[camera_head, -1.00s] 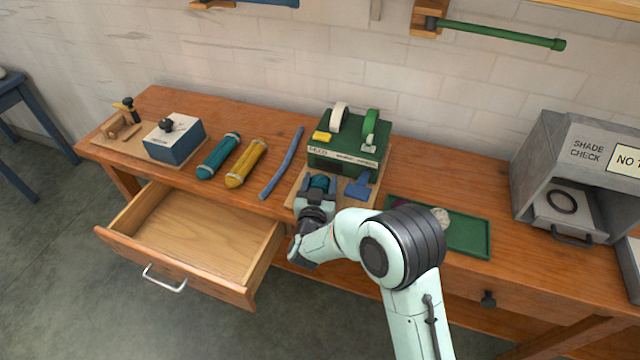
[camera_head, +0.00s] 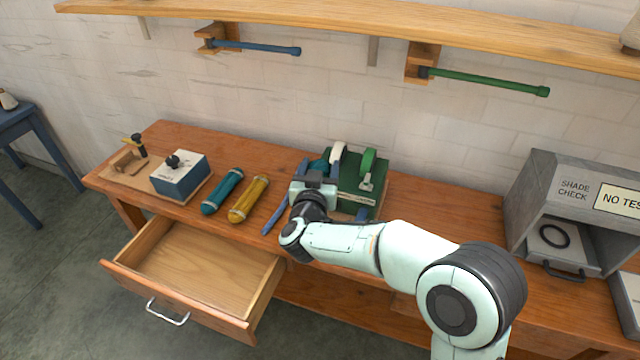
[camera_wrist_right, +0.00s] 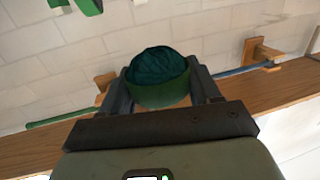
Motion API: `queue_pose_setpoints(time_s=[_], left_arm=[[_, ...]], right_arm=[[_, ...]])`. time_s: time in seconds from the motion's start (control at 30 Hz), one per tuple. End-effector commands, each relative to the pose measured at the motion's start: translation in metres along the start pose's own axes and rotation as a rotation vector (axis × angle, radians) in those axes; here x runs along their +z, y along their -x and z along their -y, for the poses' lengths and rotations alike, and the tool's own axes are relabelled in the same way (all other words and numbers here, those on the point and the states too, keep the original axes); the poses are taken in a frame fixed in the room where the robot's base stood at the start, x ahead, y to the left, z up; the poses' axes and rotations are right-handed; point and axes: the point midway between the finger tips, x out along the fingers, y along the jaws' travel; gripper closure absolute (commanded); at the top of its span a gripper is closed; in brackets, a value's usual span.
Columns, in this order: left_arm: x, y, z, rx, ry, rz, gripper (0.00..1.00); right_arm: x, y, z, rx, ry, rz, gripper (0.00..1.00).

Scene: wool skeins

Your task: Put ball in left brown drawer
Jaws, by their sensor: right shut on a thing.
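The ball is teal yarn with a green band around it (camera_wrist_right: 160,78). In the right wrist view it sits between both fingers of my right gripper (camera_wrist_right: 163,85), which is shut on it. In the head view my right gripper (camera_head: 319,168) is raised in front of the green tape machine, and only a little of the ball (camera_head: 318,165) shows behind it. The left brown drawer (camera_head: 190,265) is pulled open and looks empty. It lies to the left of and below my gripper. My left gripper is not in view.
On the wooden table (camera_head: 235,222) lie a teal skein (camera_head: 222,191), a yellow skein (camera_head: 249,199) and a blue rod (camera_head: 277,214). A blue-and-white box (camera_head: 180,177) stands at left. The green tape machine (camera_head: 358,180) is close to my gripper. A grey shade-check booth (camera_head: 565,205) stands at right.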

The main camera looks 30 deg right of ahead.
Motion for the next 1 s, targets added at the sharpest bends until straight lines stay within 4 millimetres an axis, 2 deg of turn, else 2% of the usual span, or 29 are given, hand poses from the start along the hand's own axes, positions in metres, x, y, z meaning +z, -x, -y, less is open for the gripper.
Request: queue_pose_setpoints(time_s=[0.03,0.2,0.37,0.47,0.57,0.8,1.0], left_arm=[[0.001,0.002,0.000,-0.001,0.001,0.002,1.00],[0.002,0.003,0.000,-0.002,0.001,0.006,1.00],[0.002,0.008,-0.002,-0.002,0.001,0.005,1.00],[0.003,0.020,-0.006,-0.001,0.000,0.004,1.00],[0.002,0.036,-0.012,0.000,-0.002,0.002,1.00],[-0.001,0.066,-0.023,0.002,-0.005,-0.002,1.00],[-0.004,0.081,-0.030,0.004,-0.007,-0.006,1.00]], right_arm=[[-0.008,0.000,0.000,0.000,-0.002,-0.001,0.68],[-0.018,0.001,0.000,-0.001,0.000,0.000,0.68],[-0.012,0.002,0.004,-0.014,0.006,0.003,0.68],[0.008,0.005,0.013,-0.060,0.014,0.008,0.68],[0.038,0.015,0.028,-0.159,0.021,0.010,0.68],[0.106,0.059,0.056,-0.447,0.030,0.013,0.68],[0.139,0.096,0.065,-0.620,0.031,0.008,0.68]])
